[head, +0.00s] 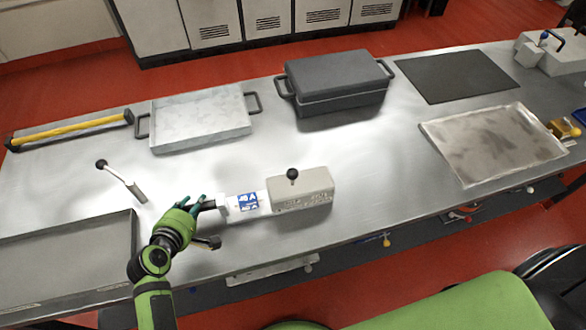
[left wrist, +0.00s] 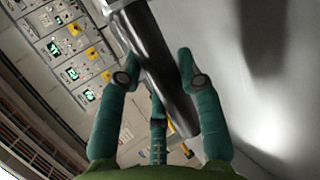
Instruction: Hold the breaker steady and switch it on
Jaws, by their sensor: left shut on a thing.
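The breaker (head: 302,190) is a beige-grey block with a black-knobbed lever standing on top. It lies near the front middle of the bench. A white section with a blue 40 A label (head: 248,202) adjoins its left side, with a dark handle (head: 208,205) at the left end. My left gripper (head: 196,206) is shut on this dark handle. In the left wrist view the dark round handle (left wrist: 165,70) runs between my green fingers. The fingers hide part of the handle. My right gripper is not in view.
Behind are a grey handled tray (head: 200,118) and a dark lidded case (head: 335,80). A metal tray (head: 495,145) and black mat (head: 457,75) lie right. Bench between breaker and metal tray is clear.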

